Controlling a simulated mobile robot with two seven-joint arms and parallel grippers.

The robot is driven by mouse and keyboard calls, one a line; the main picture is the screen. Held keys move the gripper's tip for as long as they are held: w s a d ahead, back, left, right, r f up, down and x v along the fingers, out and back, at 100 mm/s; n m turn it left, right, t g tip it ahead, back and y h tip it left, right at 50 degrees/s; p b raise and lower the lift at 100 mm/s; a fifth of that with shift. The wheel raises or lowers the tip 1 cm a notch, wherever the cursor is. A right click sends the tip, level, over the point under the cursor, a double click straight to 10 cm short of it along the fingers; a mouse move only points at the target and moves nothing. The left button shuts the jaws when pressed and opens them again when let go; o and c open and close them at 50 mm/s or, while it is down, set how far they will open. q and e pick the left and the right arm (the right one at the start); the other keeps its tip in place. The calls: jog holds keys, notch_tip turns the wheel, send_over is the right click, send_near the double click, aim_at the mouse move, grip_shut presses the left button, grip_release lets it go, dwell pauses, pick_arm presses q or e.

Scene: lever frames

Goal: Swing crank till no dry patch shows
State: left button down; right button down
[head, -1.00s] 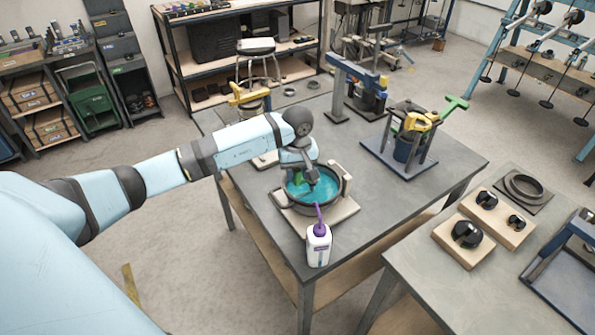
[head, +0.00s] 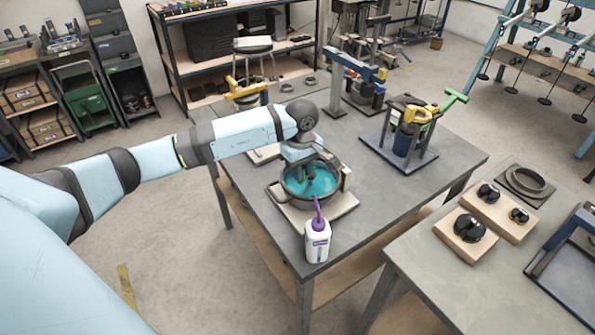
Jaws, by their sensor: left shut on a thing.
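A round dark-rimmed pan (head: 330,200) with a teal inside (head: 322,184) stands on a pale board (head: 342,208) at the front of the grey table. My left gripper (head: 314,168) reaches down over the pan's far side, jaws closed. The part it grips, likely the crank handle, is mostly hidden by the gripper. The teal covers the inside that I can see; the far side lies behind my gripper, so I cannot tell whether a dry patch is there. My right gripper is not in view.
A white bottle with a purple nozzle (head: 317,244) stands close in front of the pan. A second table (head: 437,282) holds wooden blocks with black knobs.

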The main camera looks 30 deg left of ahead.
pick_arm(q)
jog(key=d+n+b, duration=0.1)
jog(key=n, duration=0.1)
jog(key=shift+w+d+f+n+b, duration=0.1)
jog(key=shift+w+d+n+b, duration=0.05)
jog(key=shift+n+b, duration=0.2)
jog(key=n, duration=0.1)
jog(key=d+n+b, duration=0.1)
jog(key=n, duration=0.1)
jog(key=shift+w, duration=0.25)
jog(key=n, duration=0.1)
jog(key=d+n+b, duration=0.1)
jog(key=shift+w+d+n, duration=0.1)
jog(key=shift+w+n, duration=0.25)
jog(key=shift+w, duration=0.05)
jog(key=shift+w+d+n+b, duration=0.25)
jog(key=shift+n+b, duration=0.25)
jog(key=shift+n, duration=0.3)
jog(key=c, duration=1)
grip_release()
notch_tip(320, 180, up, 14)
jog(key=b, duration=0.1)
